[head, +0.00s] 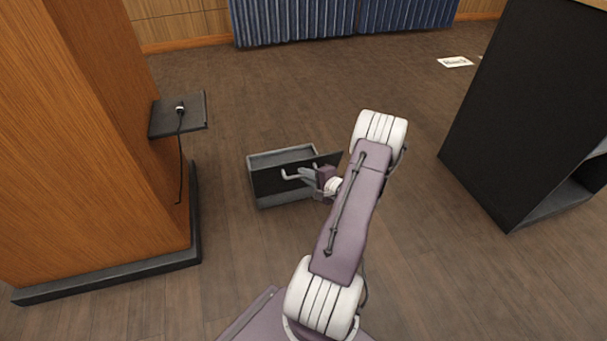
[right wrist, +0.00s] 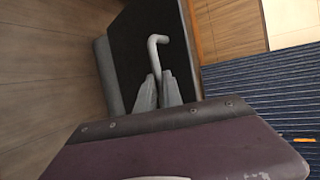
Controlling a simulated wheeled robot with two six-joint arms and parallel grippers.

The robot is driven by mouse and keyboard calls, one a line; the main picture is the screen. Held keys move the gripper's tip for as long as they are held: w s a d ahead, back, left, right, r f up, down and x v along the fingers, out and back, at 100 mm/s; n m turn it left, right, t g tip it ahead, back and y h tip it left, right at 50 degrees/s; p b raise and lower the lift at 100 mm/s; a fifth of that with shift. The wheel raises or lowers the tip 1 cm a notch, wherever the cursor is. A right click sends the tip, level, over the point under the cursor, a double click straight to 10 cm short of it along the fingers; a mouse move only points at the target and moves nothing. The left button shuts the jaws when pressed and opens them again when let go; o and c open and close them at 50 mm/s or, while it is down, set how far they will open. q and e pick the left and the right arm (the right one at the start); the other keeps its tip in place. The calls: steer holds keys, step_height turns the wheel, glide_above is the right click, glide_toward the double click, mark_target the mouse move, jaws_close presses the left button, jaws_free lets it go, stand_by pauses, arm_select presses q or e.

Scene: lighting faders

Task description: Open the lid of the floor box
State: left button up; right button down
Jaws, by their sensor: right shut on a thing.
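The floor box (head: 262,201) is a low grey box on the wooden floor, mid-left in the head view. Its dark lid (head: 264,182) is tilted up from the rim, and part of the grey interior shows behind it. A light grey bent handle (head: 287,176) is on the lid; it also shows in the right wrist view (right wrist: 153,44) against the dark lid panel (right wrist: 128,48). My right gripper (head: 304,174) is shut on the handle, its fingers (right wrist: 158,88) close together around its lower part. My left gripper is out of view.
A wooden lectern (head: 105,120) with a dark base stands at left, with a side shelf (head: 190,103) and a hanging cable (head: 180,150). A black cabinet (head: 530,100) stands at right. A white paper (head: 455,62) lies on the floor. Floor around the box is clear.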

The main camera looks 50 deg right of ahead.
steer(key=shift+s+a+f, duration=0.4)
steer(key=shift+a+f, duration=0.05)
steer(key=shift+f, duration=0.2)
steer(key=c, duration=1.5)
jaws_free()
steer(key=shift+s+f, duration=0.1)
steer(key=shift+d, duration=0.1)
steer(key=shift+d+r, duration=0.1)
steer(key=shift+r, duration=0.15)
steer(key=p+v, duration=0.6)
steer(key=v, duration=0.2)
steer(key=shift+s+r, duration=0.15)
steer(key=shift+s, duration=0.25)
